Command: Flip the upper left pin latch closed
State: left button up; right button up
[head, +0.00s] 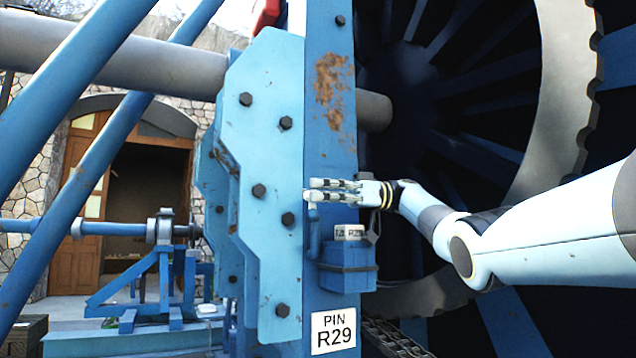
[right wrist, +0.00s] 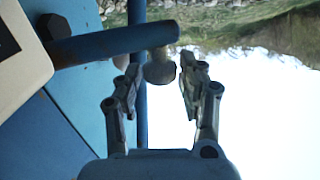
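The pin latch is a blue box-shaped block (head: 346,272) on the blue post, above a sign reading "PIN R29". A thin blue lever (head: 313,238) stands beside the block, its upper end close to my right gripper's fingertips. My right gripper (head: 333,190) reaches in from the right, its fingers pointing left. In the right wrist view, a blue bar (right wrist: 115,42) with a dull rounded knob (right wrist: 160,68) lies across the front of the gripper. The gripper (right wrist: 160,85) is open, with the knob between its fingertips and a gap to the right finger. Contact with the left finger is unclear. My left gripper is out of view.
A bolted light-blue plate (head: 268,190) stands just left of the post. The large toothed reel flange (head: 570,60) is behind my right arm. A thick grey shaft (head: 150,65) crosses at upper left, and blue beams slant across the left side.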

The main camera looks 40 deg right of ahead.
notch_tip(320, 180, up, 10)
jog(key=shift+f, duration=0.2)
jog(key=shift+c, duration=0.2)
